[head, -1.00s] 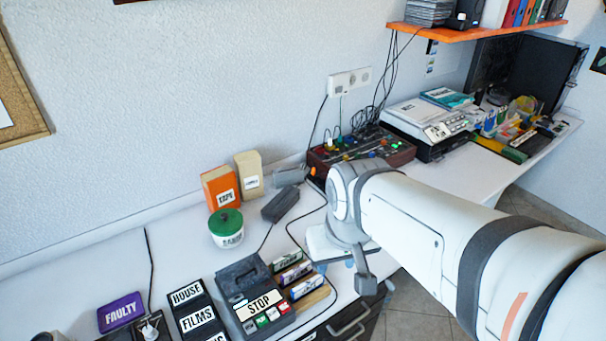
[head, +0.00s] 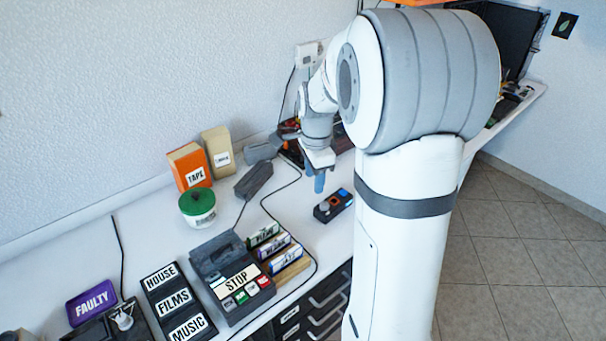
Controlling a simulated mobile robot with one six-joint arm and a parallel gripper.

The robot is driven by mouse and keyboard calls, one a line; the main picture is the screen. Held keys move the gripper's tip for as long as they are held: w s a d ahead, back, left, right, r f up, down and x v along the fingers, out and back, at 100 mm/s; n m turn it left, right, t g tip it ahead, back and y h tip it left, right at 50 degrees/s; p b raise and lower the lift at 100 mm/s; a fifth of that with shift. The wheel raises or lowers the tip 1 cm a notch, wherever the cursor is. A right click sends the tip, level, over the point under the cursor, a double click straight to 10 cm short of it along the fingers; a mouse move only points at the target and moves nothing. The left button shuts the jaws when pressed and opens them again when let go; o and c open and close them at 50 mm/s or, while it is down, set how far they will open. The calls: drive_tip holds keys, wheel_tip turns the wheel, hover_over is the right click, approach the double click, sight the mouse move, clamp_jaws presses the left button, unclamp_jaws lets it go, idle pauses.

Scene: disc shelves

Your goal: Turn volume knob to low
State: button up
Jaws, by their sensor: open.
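A small black control box (head: 340,204) lies on the white desk near its front edge. A round grey knob (head: 324,207) sits on its left end, with orange and blue parts beside it. No volume or low marking is readable, so I cannot tell for sure that this is the volume knob. My gripper (head: 319,182) points down with blue fingertips just above and behind the box. It is open, and no object shows in it. My arm hides most of a larger control panel (head: 293,152) with coloured knobs behind.
A tape player (head: 232,275) labelled STOP and several upright cassettes (head: 277,249) stand to the left. A green-lidded jar (head: 198,207) and an orange TAPE box (head: 190,167) are farther left. Cables cross the desk. Drawers (head: 318,310) lie below its front edge.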

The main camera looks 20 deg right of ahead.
sight(324, 203)
drive_tip(key=w+d+f+m, duration=0.4)
drive_tip(key=f, duration=0.1)
drive_tip(key=w+d+f+m+b, duration=0.1)
drive_tip(key=w+d+f+m, duration=0.1)
drive_tip(key=f+m, duration=0.1)
drive_tip(key=shift+f+g, duration=0.2)
drive_tip(key=shift+g, duration=0.2)
wheel_tip(324, 203, down, 8)
drive_tip(key=shift+r, duration=0.25)
drive_tip(key=shift+c, duration=0.4)
drive_tip(key=c, duration=0.9)
drive_tip(key=shift+d, duration=0.2)
clamp_jaws()
drive_tip(key=shift+a, duration=0.2)
